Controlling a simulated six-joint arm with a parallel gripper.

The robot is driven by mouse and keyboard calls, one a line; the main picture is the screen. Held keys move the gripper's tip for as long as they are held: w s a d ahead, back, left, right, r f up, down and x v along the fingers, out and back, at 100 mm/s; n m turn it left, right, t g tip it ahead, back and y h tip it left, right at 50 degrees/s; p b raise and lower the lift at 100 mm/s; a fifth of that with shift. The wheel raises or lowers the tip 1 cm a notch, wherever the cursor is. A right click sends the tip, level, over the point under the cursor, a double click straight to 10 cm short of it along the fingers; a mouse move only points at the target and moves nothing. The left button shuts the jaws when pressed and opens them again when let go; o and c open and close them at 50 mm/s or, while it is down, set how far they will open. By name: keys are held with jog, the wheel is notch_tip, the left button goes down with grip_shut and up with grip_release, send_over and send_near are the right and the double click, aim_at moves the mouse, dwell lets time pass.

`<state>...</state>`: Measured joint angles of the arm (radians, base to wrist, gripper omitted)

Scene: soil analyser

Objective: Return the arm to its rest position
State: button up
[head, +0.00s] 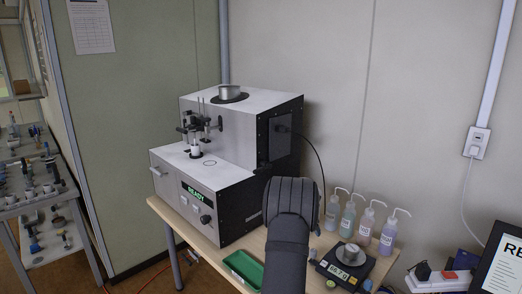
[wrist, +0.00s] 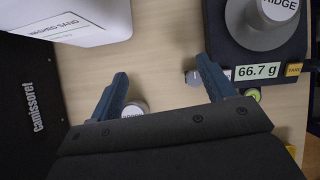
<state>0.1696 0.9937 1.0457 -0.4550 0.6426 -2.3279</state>
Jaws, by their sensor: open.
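My gripper (wrist: 162,92) is in the wrist view, with its two dark blue fingers spread apart and nothing held between them. It points down over the wooden table (wrist: 163,40). A small pale round container (wrist: 135,108) stands beside the left finger, partly hidden. In the head view my arm reaches in from the bottom edge, in front of the soil analyser (head: 222,160). The gripper itself is hidden there.
The scale (wrist: 265,45) reads 66.7 g and carries a grey container (wrist: 262,22). A white "washed sand" box (wrist: 95,20) is at upper left. Several wash bottles (head: 362,228) and a green tray (head: 243,268) stand on the table. A screen (head: 503,262) is at right.

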jog(key=w+a+f+n, duration=0.1)
jog(key=w+a+f, duration=0.2)
jog(key=a, duration=0.8)
jog(key=shift+w+a+f+y, duration=0.2)
jog(key=shift+w+y, duration=0.1)
jog(key=shift+w, duration=0.35)
jog(key=s+d+r+m, duration=0.1)
jog(key=s+d+r, duration=0.1)
jog(key=d, duration=0.7)
jog(key=s+d+r+m+h, duration=0.1)
jog(key=s+d+r, duration=0.1)
jog(key=s+d, duration=0.3)
jog(key=d, duration=0.4)
jog(key=shift+s+d+r, duration=0.3)
jog(key=shift+d+r, duration=0.1)
